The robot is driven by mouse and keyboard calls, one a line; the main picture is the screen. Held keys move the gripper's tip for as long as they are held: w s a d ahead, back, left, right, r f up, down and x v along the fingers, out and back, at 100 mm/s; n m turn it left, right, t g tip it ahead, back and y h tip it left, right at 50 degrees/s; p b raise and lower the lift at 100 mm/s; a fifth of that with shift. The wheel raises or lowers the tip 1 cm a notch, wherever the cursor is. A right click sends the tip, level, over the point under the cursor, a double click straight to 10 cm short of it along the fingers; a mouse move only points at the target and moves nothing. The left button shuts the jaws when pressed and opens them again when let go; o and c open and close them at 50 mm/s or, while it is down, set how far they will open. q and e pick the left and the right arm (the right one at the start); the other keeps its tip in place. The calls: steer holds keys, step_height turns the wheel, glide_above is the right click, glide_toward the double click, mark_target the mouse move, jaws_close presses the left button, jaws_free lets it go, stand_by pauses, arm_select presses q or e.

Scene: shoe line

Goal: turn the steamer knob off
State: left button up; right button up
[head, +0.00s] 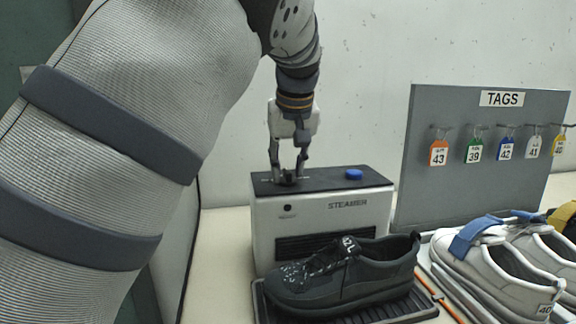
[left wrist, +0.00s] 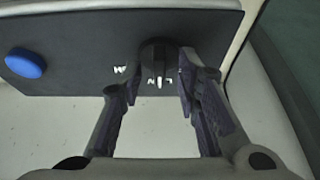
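The steamer (head: 320,220) is a pale box with a black top, standing behind a dark shoe. Its dark round knob (left wrist: 157,55) is on the top panel in the left wrist view, with small white marks along its near side that I cannot read for sure. A white line shows at its near edge. My left gripper (head: 288,174) points down over the left part of the steamer's top. Its fingers (left wrist: 158,85) are apart, one on each side of the knob; whether either touches it I cannot tell. My right gripper is not in view.
A blue button (head: 354,174) is on the steamer's top, right of the knob. The dark shoe (head: 345,275) rests on a black tray (head: 400,312) in front. White shoes (head: 490,262) are at the right. A grey tag board (head: 425,190) with several hanging tags stands behind them.

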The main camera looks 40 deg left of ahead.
arm_select(q)
jaws_close()
steer(key=shift+n, duration=0.4)
steer(key=shift+w+f+n+g+y, duration=0.15)
steer(key=shift+n+g+y, duration=0.25)
steer(key=shift+n, duration=0.7)
steer(key=n+g+b, duration=0.1)
steer(key=n, duration=0.1)
steer(key=shift+f+n, duration=0.15)
steer(key=shift+n, duration=0.25)
steer(key=n+g+b, duration=0.1)
steer(key=n, duration=0.2)
steer(key=shift+w+g, duration=0.1)
steer(key=shift+g, duration=0.2)
steer(key=shift+n+g+b, duration=0.45)
steer(key=shift+n+g, duration=0.05)
steer(key=shift+n, duration=0.9)
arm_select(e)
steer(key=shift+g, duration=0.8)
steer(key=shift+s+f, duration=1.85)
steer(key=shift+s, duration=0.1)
arm_select(q)
steer(key=shift+d+n, duration=0.1)
steer(key=shift+n, duration=0.2)
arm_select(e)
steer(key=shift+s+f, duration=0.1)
